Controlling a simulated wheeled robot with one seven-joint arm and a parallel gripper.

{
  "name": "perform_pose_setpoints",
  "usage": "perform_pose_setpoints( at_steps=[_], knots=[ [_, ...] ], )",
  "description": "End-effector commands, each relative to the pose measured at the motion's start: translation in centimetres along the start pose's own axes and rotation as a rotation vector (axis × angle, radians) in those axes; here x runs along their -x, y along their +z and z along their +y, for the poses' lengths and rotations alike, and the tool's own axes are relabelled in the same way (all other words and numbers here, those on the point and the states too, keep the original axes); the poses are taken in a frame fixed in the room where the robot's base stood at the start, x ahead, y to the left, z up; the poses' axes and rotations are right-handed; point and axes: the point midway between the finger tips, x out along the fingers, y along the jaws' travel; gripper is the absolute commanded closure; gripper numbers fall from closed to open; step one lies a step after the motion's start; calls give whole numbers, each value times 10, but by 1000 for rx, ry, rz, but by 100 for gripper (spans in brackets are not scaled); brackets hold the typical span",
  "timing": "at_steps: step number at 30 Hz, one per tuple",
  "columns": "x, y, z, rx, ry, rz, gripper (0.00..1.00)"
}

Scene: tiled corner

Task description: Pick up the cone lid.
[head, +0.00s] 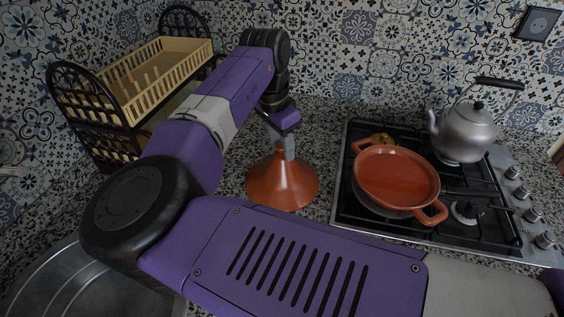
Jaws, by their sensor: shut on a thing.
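The cone lid (283,184) is a glossy terracotta cone with a wide round rim, in the head view at the centre, over the granite counter left of the stove. My gripper (288,150) comes down from above and is shut on the top of the cone lid. The lid looks upright. I cannot tell whether its rim touches the counter. The fingertips are small in this view, and part of the lid's top is hidden by them.
A terracotta pan (397,178) with two handles sits on the black gas stove (350,205). A silver kettle (464,133) stands at the stove's back right. A wooden dish rack (150,75) is at the back left. A metal sink (75,285) is at lower left.

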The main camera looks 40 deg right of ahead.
Motion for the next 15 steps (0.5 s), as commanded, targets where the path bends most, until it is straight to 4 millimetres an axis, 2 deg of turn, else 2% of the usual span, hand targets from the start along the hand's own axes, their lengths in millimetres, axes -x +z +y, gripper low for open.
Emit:
perform_pose_setpoints(
  at_steps=[3, 8, 11, 15],
  knots=[
    [-3, 0, 1, 0, 5, -2, 100],
    [8, -2, 1, -1, 5, -1, 100],
    [22, -4, 1, -2, 3, 0, 100],
    [51, -8, 0, -1, 0, 0, 100]
  ],
)
